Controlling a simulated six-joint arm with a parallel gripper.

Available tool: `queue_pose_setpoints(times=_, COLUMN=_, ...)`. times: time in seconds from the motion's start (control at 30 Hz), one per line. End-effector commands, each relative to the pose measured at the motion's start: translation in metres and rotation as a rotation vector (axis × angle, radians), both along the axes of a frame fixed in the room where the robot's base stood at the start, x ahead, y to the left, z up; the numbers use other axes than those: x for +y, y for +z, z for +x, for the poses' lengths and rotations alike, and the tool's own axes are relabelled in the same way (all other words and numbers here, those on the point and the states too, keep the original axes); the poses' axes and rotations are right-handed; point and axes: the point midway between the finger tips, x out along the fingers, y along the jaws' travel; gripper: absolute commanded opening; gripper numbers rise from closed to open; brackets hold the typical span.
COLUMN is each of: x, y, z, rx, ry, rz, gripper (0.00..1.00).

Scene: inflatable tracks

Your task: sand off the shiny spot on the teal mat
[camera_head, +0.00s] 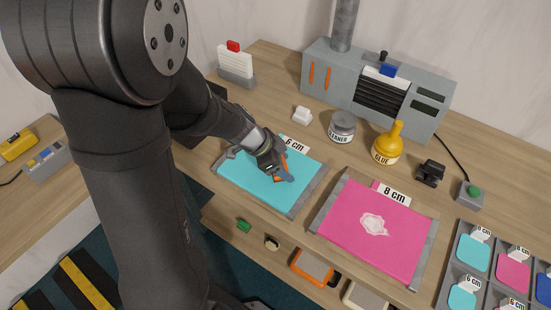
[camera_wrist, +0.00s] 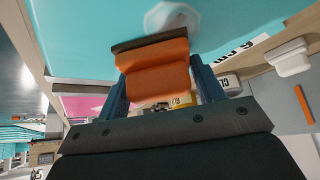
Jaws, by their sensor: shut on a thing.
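The teal mat (camera_head: 305,185) lies flat on the bench between grey side rails, with a "6 cm" label at its far edge. My gripper (camera_head: 281,172) is over the middle of the mat. It is shut on an orange sanding block (camera_wrist: 155,72) with a dark abrasive face, gripped between two blue fingers. In the wrist view, a pale shiny spot (camera_wrist: 172,16) shows on the teal surface just beyond the block's dark edge. In the head view, my gripper hides the spot. I cannot tell whether the block touches the mat.
A pink mat (camera_head: 345,235) with a white glue-like patch lies to the right. Behind stand a cleaner jar (camera_head: 342,127), a yellow glue bottle (camera_head: 387,145), a white block (camera_head: 302,116) and a grey machine (camera_head: 330,75). A tray of small patches (camera_head: 490,268) is at far right.

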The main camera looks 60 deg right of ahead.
Motion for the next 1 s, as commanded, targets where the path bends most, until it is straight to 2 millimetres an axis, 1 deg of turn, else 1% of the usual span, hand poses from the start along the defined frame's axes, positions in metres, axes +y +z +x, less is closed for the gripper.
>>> queue_pose_setpoints(times=0.1, x=0.0, y=0.0, z=0.011, rx=0.0, ry=0.003, rz=0.0, gripper=0.4)
queue_pose_setpoints(times=0.87, x=0.0, y=0.0, z=0.081, rx=-0.001, ry=0.003, rz=0.0, gripper=0.4)
queue_pose_setpoints(times=0.9, x=-0.003, y=-0.001, z=0.076, rx=0.0, ry=-0.001, rz=0.0, gripper=0.4)
queue_pose_setpoints(times=1.0, x=-0.002, y=-0.001, z=0.065, rx=0.0, ry=-0.003, rz=0.001, gripper=0.4)
